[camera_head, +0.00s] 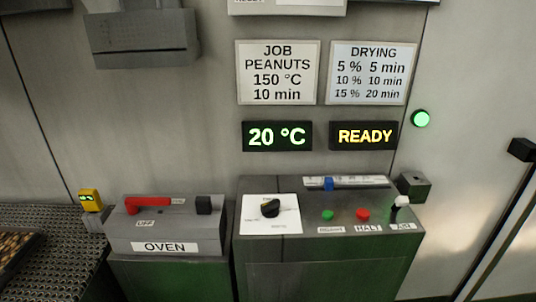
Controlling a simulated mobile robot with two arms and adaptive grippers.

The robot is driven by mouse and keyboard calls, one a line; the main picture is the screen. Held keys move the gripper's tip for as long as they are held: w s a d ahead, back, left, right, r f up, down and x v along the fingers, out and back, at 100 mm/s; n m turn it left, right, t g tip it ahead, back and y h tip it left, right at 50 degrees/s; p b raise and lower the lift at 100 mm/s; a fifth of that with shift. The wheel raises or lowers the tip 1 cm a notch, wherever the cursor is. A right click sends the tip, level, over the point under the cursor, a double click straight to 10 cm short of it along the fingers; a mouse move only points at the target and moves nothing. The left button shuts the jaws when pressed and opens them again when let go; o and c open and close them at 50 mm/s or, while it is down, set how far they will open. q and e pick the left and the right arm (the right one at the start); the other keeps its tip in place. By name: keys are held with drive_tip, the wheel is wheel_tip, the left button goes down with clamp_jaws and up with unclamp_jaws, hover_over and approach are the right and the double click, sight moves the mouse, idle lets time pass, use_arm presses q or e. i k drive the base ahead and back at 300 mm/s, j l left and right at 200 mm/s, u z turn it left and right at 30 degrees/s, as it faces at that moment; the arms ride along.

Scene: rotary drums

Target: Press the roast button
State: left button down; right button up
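A small green button (328,215) sits on the sloping top of the grey-green control console (325,250). The label (331,230) below it is too small to read surely, though it may say ROAST. A red button (363,214) is just to its right, above a HALT label (368,228). The display (277,136) on the wall reads 20 °C and the one beside it (363,136) reads READY. Neither of my grippers is in view.
A black knob (270,208) on a white plate, a blue slider (328,184) and a white-tipped lever (401,202) share the console. The OVEN box (165,232) with a red handle (147,204) stands left. A green lamp (420,119) glows. Space above the console is clear.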

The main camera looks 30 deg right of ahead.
sight(327, 214)
drive_tip(key=z, duration=1.4)
